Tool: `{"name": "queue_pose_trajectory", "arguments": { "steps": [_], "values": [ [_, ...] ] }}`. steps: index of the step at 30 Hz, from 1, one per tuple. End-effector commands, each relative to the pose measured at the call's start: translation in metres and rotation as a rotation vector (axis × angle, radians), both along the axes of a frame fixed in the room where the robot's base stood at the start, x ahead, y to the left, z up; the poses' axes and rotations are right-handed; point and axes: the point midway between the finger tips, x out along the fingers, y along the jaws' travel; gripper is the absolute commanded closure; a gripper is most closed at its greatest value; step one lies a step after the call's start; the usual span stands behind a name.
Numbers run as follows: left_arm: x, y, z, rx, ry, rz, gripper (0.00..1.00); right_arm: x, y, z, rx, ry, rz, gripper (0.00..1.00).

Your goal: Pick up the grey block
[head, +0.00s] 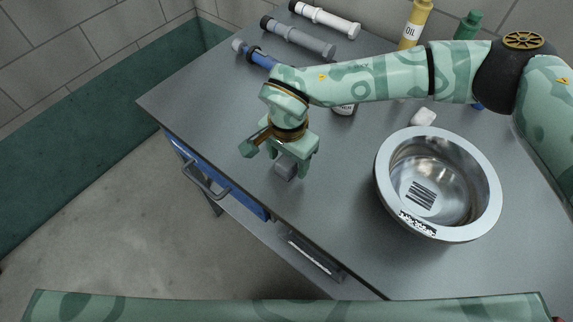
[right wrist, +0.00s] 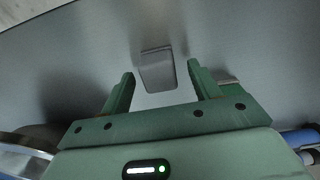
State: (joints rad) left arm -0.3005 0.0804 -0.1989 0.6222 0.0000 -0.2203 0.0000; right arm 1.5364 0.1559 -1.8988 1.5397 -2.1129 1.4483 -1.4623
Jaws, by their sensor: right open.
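The grey block (head: 285,166) sits on the grey table near its front-left edge, partly hidden by my right gripper in the head view. In the right wrist view the block (right wrist: 158,70) lies just beyond the fingertips, roughly centred between them. My right gripper (head: 298,172) is above and around the block's place, fingers pointing down. It also shows in the right wrist view (right wrist: 158,84), with its two green fingers apart and nothing between them. I cannot tell whether a finger touches the block. My left gripper is not in view.
A metal bowl (head: 482,207) stands to the right on the table (head: 330,215). Grey (head: 300,41), white (head: 325,19) and blue (head: 262,59) tubes lie at the back left. A yellow oil bottle (head: 414,25) and a green bottle (head: 468,25) stand behind my arm. A blue drawer (head: 225,180) is below the table edge.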

Motion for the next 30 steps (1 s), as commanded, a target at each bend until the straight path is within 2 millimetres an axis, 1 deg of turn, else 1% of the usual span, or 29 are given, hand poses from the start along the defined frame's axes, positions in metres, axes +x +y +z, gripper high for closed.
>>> {"name": "queue_pose_trajectory", "arguments": {
  "steps": [1, 3, 10, 11, 12, 14, 15, 16, 25, 28, 30],
  "values": [
    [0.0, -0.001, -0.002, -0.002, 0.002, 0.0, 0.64, -0.001, 0.0, -0.008, 0.001, 0.003, 0.0, 0.38],
    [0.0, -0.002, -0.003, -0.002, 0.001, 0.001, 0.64, 0.0, 0.0, -0.012, 0.001, 0.001, 0.001, 0.38],
    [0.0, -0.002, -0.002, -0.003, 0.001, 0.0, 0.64, 0.0, 0.0, -0.012, 0.001, -0.001, 0.001, 0.38],
    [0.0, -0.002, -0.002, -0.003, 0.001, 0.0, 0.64, 0.0, 0.0, -0.012, 0.001, -0.001, 0.001, 0.47],
    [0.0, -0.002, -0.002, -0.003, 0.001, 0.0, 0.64, 0.0, 0.0, -0.012, 0.001, -0.001, 0.001, 0.58],
    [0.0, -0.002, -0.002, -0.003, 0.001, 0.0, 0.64, 0.0, 0.0, -0.012, 0.001, -0.001, 0.001, 0.74],
    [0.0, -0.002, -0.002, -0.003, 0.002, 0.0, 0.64, 0.0, 0.0, -0.012, 0.001, -0.001, 0.001, 0.85],
    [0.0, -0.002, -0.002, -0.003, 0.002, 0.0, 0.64, 0.0, 0.0, -0.012, 0.001, -0.001, 0.001, 0.87],
    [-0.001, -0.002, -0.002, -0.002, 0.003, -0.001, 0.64, 0.0, 0.0, -0.01, 0.001, -0.001, 0.001, 0.87],
    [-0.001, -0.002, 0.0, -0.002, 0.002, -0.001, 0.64, 0.0, 0.0, -0.004, 0.001, -0.001, 0.001, 0.87],
    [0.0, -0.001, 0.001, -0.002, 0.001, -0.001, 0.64, 0.001, 0.0, 0.004, 0.001, -0.003, 0.001, 0.87]
  ]
}}
